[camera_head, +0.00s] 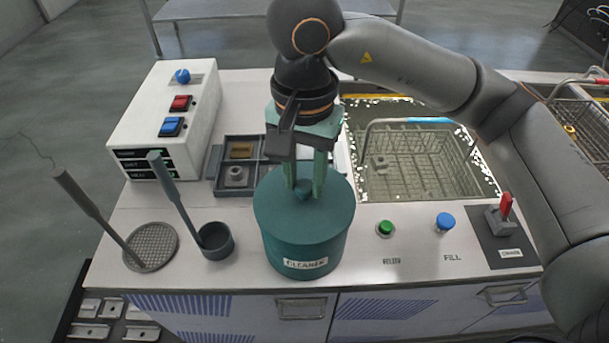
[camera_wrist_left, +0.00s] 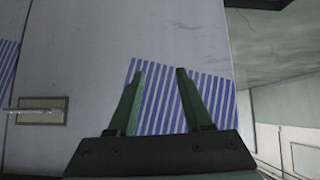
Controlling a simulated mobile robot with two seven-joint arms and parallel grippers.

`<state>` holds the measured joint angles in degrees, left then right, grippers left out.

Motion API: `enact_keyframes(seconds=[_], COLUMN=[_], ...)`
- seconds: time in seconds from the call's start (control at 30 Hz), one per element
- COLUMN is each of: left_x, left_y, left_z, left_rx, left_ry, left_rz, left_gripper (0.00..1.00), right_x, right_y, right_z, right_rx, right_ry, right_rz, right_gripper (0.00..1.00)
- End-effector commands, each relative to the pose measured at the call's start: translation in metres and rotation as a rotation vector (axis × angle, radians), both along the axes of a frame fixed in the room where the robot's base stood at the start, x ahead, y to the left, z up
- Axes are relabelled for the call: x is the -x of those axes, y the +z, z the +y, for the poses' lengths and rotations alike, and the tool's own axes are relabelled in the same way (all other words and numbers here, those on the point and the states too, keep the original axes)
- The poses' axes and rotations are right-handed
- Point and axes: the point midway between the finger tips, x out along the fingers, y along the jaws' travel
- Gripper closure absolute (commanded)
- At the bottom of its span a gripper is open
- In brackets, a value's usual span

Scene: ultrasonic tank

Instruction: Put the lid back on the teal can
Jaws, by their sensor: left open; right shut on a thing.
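The teal can (camera_head: 300,252) stands upright on the counter, with a "CLEANER" label on its front. Its teal lid (camera_head: 270,196) is on top of the can, and I see no clear gap between them. My right gripper (camera_head: 304,190) points down from above and is shut on the lid's knob (camera_head: 303,187). My left gripper (camera_wrist_left: 158,72) is open and empty in the left wrist view, in front of a cabinet face with blue stripes. The left gripper does not show in the head view.
A ladle (camera_head: 214,240) and a round mesh skimmer (camera_head: 151,247) lie left of the can. A parts tray (camera_head: 217,170) is behind it. The tank with a wire basket (camera_head: 425,160) is to the right, with green and blue buttons (camera_head: 445,222) in front. A white control box (camera_head: 165,120) stands back left.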

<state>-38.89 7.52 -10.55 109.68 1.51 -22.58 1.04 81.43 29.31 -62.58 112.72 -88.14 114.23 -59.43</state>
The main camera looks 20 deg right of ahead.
Motion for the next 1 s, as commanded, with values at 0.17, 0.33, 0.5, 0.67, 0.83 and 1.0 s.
enact_keyframes(seconds=[0.17,0.33,0.5,0.67,0.83,1.0], left_x=[0.0,0.0,0.0,0.0,0.0001,0.0001], left_y=[-0.0013,-0.0012,-0.0012,-0.0012,-0.0013,-0.0013], left_z=[0.0,0.0,0.0,0.0,0.0,0.0], left_rx=[0.0,0.0,0.0,0.0,0.0,0.0], left_ry=[0.0,0.0,0.0,0.0,0.0,0.0], left_rz=[0.0,0.0,0.0,0.0,0.0,0.0], left_gripper=[0.5,0.5,0.5,0.5,0.5,0.5], right_x=[0.0,0.0,0.0,0.0001,0.0001,0.0001], right_y=[0.0002,0.0003,0.0002,0.0001,0.0,-0.0001], right_z=[0.0001,0.0001,0.0001,0.0001,0.0001,0.0], right_rx=[0.0,0.0,0.0,0.0,0.0,0.0], right_ry=[0.0,0.0,0.0,0.0,0.0,0.0], right_rz=[0.0,0.0,0.0,0.0,0.0,0.001], right_gripper=[1.0,1.0,0.58,0.4,0.29,0.22])
